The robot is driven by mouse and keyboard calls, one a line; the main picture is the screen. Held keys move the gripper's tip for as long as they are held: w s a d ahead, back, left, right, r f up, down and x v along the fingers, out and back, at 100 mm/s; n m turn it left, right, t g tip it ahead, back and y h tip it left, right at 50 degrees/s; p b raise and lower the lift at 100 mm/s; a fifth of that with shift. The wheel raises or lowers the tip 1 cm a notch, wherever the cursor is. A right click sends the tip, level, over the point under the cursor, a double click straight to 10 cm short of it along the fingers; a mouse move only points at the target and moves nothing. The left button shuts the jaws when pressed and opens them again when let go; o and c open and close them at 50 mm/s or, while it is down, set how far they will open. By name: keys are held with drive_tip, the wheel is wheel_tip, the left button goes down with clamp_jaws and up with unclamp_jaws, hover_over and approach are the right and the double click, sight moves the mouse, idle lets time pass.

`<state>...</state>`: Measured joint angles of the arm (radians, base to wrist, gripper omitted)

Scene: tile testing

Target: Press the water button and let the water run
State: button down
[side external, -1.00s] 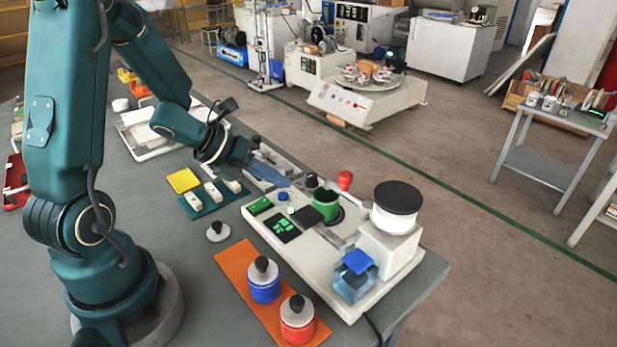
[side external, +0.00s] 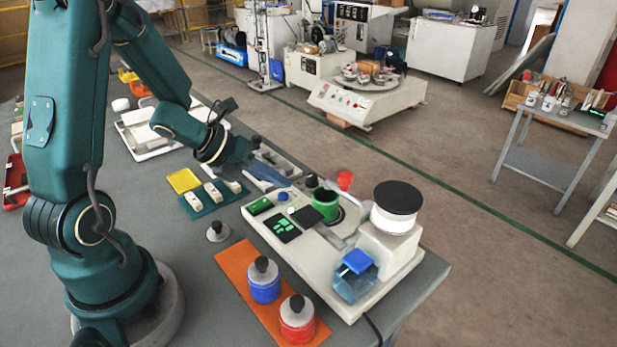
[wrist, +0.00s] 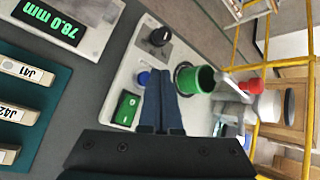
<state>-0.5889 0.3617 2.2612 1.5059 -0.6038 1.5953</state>
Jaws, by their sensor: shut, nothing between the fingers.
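The blue button (side external: 283,196) is a small round cap on the white machine base (side external: 330,270), near its far left end. It also shows in the wrist view (wrist: 144,77). Beside it stands a green cup (side external: 326,204), also seen in the wrist view (wrist: 193,80). My gripper (side external: 287,183) is above the left end of the base, close to the button. In the wrist view my gripper (wrist: 164,75) has its two blue fingers together with nothing between them. The fingertips appear just beside the button and cup. I cannot tell whether they touch the button.
A red-knobbed lever (side external: 345,180) stands behind the cup.

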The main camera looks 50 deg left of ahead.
drive_tip(key=shift+f, duration=0.1)
drive_tip(key=shift+f, duration=0.35)
drive_tip(key=shift+f, duration=0.45)
idle(0.7)
drive_tip(key=shift+r, duration=0.9)
drive_tip(key=shift+r, duration=2.5)
